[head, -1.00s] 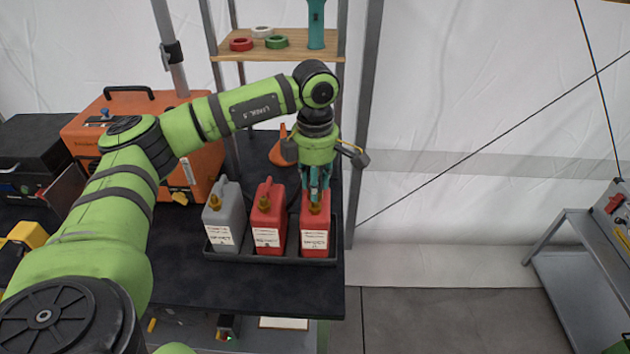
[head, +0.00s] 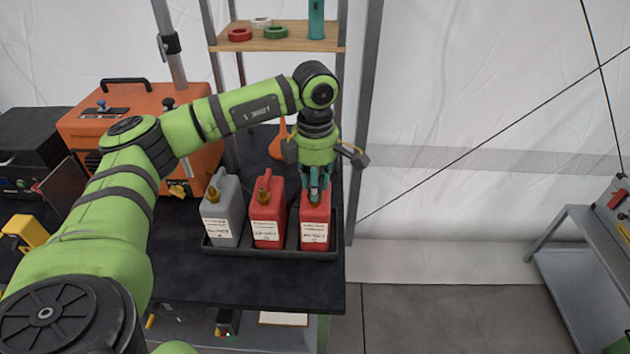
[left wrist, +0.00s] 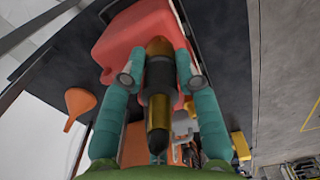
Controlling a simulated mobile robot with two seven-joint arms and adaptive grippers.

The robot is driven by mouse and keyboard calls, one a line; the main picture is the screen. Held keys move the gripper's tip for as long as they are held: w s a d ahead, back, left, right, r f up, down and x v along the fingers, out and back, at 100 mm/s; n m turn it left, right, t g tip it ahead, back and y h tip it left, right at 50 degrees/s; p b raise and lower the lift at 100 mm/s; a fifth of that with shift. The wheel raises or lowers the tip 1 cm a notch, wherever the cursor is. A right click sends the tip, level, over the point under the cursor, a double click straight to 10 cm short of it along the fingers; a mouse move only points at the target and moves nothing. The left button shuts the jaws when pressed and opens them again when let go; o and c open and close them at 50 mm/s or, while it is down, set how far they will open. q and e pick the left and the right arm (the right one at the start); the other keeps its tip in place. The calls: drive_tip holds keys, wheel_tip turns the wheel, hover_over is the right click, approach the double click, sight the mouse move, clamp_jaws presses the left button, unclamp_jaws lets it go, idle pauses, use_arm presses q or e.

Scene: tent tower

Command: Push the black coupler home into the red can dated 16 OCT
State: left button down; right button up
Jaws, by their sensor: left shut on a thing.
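Three cans stand in a black tray (head: 270,253): a grey one (head: 221,210), a middle red can (head: 267,212) and a right red can (head: 314,228). Each has a white label; the dates are too small to read surely. My left gripper (head: 316,188) points down at the top of the right red can. In the left wrist view its teal fingers are shut on the black coupler (left wrist: 158,73), which has brass ends. A red can (left wrist: 133,38) lies behind the coupler's far brass end. How deep the coupler sits is hidden. My right gripper is not in view.
An orange case (head: 125,115) and an orange funnel (head: 279,143) are behind the cans. A wooden shelf (head: 340,42) with tape rolls is above. A metal post (head: 366,100) stands close right of the gripper. The dark table (head: 230,285) is clear in front of the tray.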

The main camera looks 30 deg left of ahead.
use_arm(q)
drive_tip(key=shift+f, duration=0.25)
drive_tip(key=c, duration=0.8)
unclamp_jaws()
drive_tip(key=shift+c, duration=0.2)
drive_tip(key=shift+r, duration=0.1)
wheel_tip(320, 180, up, 12)
drive_tip(key=shift+d, duration=0.15)
